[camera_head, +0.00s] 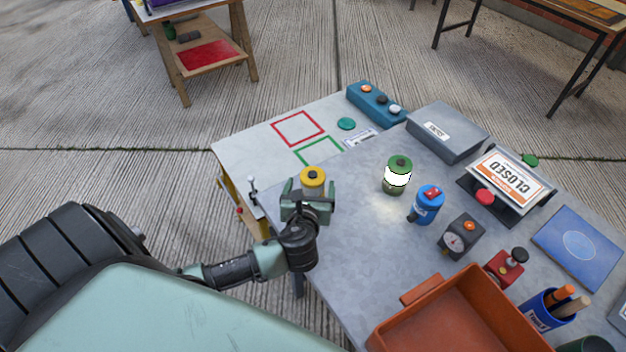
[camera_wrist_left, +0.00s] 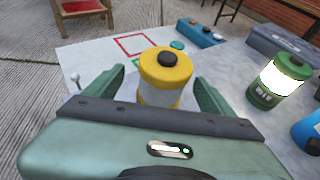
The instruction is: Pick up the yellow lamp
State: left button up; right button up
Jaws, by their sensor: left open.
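The yellow lamp (camera_head: 313,178) stands upright near the left edge of the grey table (camera_head: 345,250). It has a yellow cap with a black knob and a pale body. My left gripper (camera_head: 308,196) is open, with one finger on each side of the lamp. In the left wrist view the lamp (camera_wrist_left: 163,78) sits between the two green fingers, and small gaps seem to show beside it. The lamp's lower part is hidden by my gripper. My right gripper is in neither view.
A lit green lamp (camera_head: 397,178) and a blue canister (camera_head: 427,204) stand to the right. An orange tray (camera_head: 400,335) lies at the near side. A grey box (camera_head: 448,131), a closed sign (camera_head: 510,178) and a gauge (camera_head: 461,237) are farther right. The table's left edge is close to my gripper.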

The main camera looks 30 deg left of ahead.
pick_arm(q)
jog(key=x, duration=0.2)
jog(key=shift+w+r, duration=0.1)
jog(key=shift+w, duration=0.3)
jog(key=x, duration=0.3)
jog(key=shift+p, duration=0.3)
jog(key=shift+w, duration=0.1)
jog(key=c, duration=0.5)
grip_shut()
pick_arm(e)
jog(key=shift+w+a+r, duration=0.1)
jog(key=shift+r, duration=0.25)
